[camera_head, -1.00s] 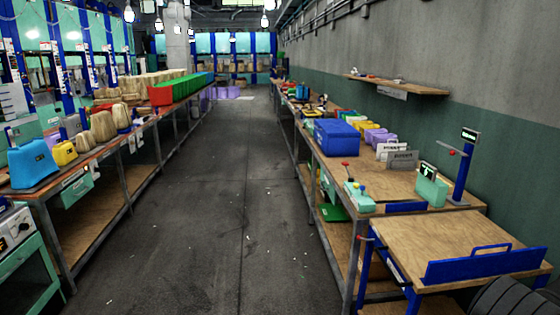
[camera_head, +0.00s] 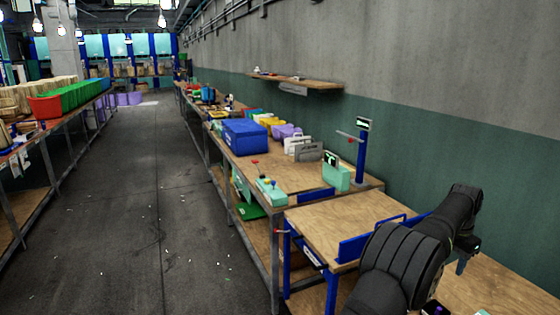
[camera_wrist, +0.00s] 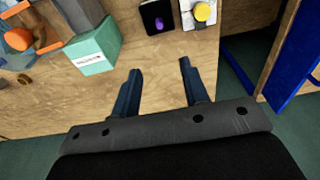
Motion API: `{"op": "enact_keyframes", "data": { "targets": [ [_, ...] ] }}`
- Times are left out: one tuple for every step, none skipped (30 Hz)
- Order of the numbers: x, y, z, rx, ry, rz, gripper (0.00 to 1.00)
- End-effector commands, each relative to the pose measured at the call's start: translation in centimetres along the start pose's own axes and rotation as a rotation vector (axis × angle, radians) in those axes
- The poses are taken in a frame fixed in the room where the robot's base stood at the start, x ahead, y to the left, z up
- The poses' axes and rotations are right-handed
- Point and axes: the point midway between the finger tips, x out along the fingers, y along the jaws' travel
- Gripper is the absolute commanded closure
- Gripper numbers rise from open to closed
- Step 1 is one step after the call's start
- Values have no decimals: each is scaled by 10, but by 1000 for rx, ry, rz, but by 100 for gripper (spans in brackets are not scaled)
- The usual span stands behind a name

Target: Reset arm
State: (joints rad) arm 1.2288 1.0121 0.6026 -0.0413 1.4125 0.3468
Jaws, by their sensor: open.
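My gripper (camera_wrist: 158,85) is open in the wrist view. Its two dark fingers stand apart with nothing between them, over bare wooden tabletop. In the head view my black arm reaches in from the lower right, and the gripper (camera_head: 468,258) shows only partly beyond the wrist, above a wooden table at the right.
In the wrist view, a teal box (camera_wrist: 94,48), a purple-button panel (camera_wrist: 158,17) and a yellow-button panel (camera_wrist: 202,12) lie beyond the fingers. In the head view, a wooden cart (camera_head: 335,222) and a bench with a blue bin (camera_head: 246,137) stand left of my arm.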

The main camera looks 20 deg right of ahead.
Motion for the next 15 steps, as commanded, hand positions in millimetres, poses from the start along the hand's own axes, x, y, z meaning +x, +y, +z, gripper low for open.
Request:
{"op": "enact_keyframes", "data": {
  "targets": [
    [-11,0,0,0,2,-1,59],
    [-17,0,0,0,2,-1,59],
    [-2,0,1,0,-6,2,59],
    [5,0,1,0,-6,2,59],
    [11,0,1,0,-5,2,59],
    [19,0,1,0,-6,2,59],
    [25,0,1,0,-5,2,59],
    [31,0,1,0,-5,2,59],
    [39,0,1,0,-4,1,59],
    [45,0,0,0,-3,1,59],
    [51,0,1,0,-4,1,59],
    [60,0,1,0,-5,2,59],
    [66,0,1,0,-4,1,59],
    [72,0,1,0,-5,2,59],
    [79,0,1,0,-4,1,59]
  ]
}}
